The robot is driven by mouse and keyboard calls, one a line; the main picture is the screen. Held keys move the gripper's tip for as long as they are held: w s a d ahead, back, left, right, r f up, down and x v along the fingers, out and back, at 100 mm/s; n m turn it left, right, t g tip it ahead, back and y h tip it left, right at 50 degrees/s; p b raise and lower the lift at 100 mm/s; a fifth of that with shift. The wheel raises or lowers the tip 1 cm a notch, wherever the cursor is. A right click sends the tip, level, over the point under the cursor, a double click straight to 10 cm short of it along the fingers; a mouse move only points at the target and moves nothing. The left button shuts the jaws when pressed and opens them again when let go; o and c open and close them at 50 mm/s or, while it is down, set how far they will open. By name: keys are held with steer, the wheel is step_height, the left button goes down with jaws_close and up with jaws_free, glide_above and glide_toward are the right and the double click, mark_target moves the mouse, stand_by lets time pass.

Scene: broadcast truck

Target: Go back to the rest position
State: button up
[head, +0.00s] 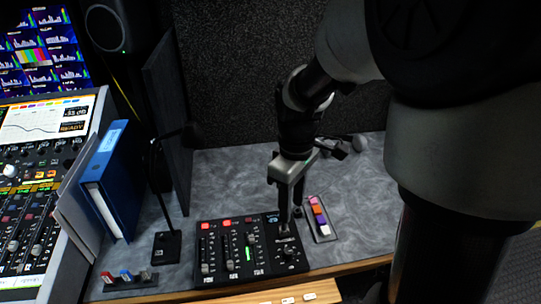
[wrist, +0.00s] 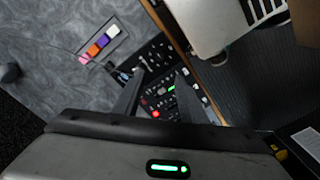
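My gripper (head: 290,213) hangs fingers down over the right end of a black control panel (head: 246,250) on the grey desk. The wrist view shows my gripper (wrist: 160,76) with its two dark fingers apart and no object visibly held. The panel (wrist: 164,96), with its buttons and lit green strip, shows between and beyond the fingers. I cannot tell whether the fingertips touch the panel. My arm reaches down from the upper right in the head view.
A strip of coloured blocks (head: 319,218) lies just right of the gripper. A blue binder (head: 113,180), a headset stand (head: 166,246) and a mixing console (head: 35,200) stand left. A small rack (head: 130,281) sits near the front edge. The desk behind the panel is mostly clear.

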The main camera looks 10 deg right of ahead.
steer(key=s+r+m+t, duration=0.6)
steer(key=s+r+m, duration=0.3)
steer(key=s+r, duration=0.35)
step_height(320, 180, up, 19)
steer(key=p, duration=1.8)
steer(key=shift+w, duration=0.2)
steer(key=shift+f, duration=0.1)
